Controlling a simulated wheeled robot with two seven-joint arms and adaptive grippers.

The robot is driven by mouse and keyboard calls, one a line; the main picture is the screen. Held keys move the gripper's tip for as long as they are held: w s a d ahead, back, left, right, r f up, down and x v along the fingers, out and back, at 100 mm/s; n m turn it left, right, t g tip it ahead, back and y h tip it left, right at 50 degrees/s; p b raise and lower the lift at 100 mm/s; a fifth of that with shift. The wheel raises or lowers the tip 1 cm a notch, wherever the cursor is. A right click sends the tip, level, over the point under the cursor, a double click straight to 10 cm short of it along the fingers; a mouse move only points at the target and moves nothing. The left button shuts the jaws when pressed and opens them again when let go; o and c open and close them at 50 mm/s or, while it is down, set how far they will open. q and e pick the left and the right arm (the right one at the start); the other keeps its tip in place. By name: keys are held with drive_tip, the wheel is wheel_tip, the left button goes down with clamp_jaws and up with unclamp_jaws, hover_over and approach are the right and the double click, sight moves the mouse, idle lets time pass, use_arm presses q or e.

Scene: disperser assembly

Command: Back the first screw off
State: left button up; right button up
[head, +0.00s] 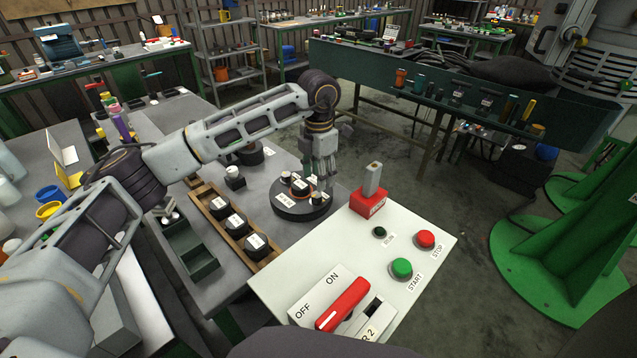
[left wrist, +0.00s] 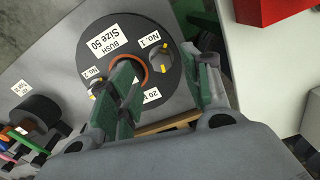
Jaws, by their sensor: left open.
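A dark round disc (head: 287,210) stands on the grey bench and also shows in the left wrist view (left wrist: 107,33). It bears a "BUSH Size 50" label and an orange-brown ring. A small silver screw head with yellow marks (left wrist: 155,68) sits beside the "No. 1" label. Another (left wrist: 97,88) sits by "No. 2", partly behind a finger. My left gripper (head: 322,180) points down over the disc's right part. In the left wrist view its open fingers (left wrist: 165,75) appear either side of the No. 1 screw. I cannot tell whether they touch it. My right gripper is out of view.
A wooden tray (head: 237,225) with several labelled dark parts and a green bin (head: 190,250) lie left of the disc. A white control panel (head: 420,240) with a red switch, buttons and a red-based post (head: 370,200) stands close on the right.

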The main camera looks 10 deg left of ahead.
use_arm(q)
drive_tip(key=shift+r, duration=0.9)
